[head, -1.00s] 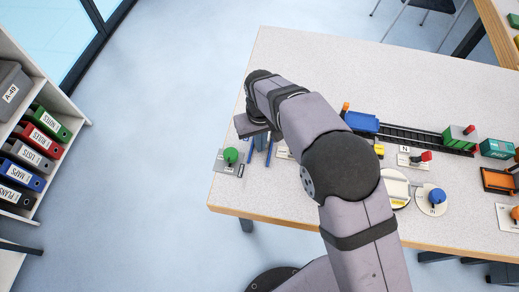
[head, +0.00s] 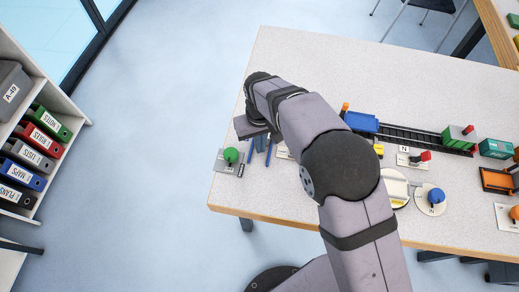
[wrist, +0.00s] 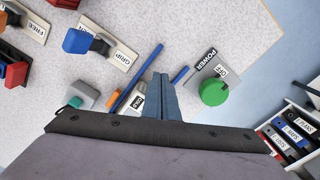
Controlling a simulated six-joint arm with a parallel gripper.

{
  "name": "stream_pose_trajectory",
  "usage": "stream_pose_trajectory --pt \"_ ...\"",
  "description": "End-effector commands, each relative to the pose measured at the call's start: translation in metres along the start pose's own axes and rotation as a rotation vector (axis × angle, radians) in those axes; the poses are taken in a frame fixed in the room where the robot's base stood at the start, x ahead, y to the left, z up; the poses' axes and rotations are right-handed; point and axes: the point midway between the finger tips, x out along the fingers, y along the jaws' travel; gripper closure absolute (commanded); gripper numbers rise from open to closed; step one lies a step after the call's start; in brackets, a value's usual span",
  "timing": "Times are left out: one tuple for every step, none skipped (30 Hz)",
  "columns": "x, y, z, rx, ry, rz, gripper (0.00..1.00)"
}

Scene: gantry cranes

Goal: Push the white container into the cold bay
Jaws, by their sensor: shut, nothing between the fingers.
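My gripper (wrist: 160,80) is shut and empty, its two fingers together, just above the table between two thin blue bars (wrist: 137,78). In the head view my gripper (head: 261,142) is at the left part of the table, mostly behind my arm. A small labelled plate (wrist: 139,103) lies close to the left of the fingers. A plate marked POWER with a green knob (wrist: 213,92) is to the right; the green knob also shows in the head view (head: 231,156). I cannot make out the white container or the cold bay for certain; my arm hides part of the table.
A blue wagon (head: 361,122) stands at a dark track (head: 408,136). Levers with red (head: 426,156) and blue (head: 437,196) knobs, a green container (head: 496,148) and an orange frame (head: 497,180) are to the right. The table's back left is clear.

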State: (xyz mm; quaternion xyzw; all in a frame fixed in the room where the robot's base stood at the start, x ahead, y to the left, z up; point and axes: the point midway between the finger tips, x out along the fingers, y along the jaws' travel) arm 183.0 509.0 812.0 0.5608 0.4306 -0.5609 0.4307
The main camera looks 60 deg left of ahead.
Motion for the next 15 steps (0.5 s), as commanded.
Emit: stream_pose_trajectory --pt "-0.003 0.000 0.000 0.000 0.001 0.000 1.00" --pt "-0.005 0.000 0.000 0.000 0.001 0.000 1.00" --pt "-0.008 0.000 0.000 0.000 0.001 0.000 1.00" --pt "-0.010 0.000 0.000 0.000 0.001 0.000 1.00" --pt "-0.013 0.000 0.000 0.000 0.001 0.000 1.00" --pt "-0.016 0.000 0.000 0.000 0.001 0.000 1.00" --pt "-0.019 0.000 0.000 0.000 0.000 0.000 1.00" --pt "-0.022 0.000 0.000 0.000 0.000 0.000 1.00" --pt "-0.026 0.000 0.000 0.000 0.000 0.000 1.00" --pt "-0.028 0.000 0.000 0.000 0.000 0.000 1.00" --pt "-0.031 0.000 0.000 0.000 0.000 0.000 1.00" --pt "-0.035 0.000 0.000 0.000 0.000 0.000 1.00" --pt "-0.037 0.000 0.000 0.000 0.000 0.000 1.00" --pt "-0.040 0.000 0.000 0.000 0.000 0.000 1.00" --pt "-0.043 0.000 0.000 0.000 0.001 0.000 1.00"
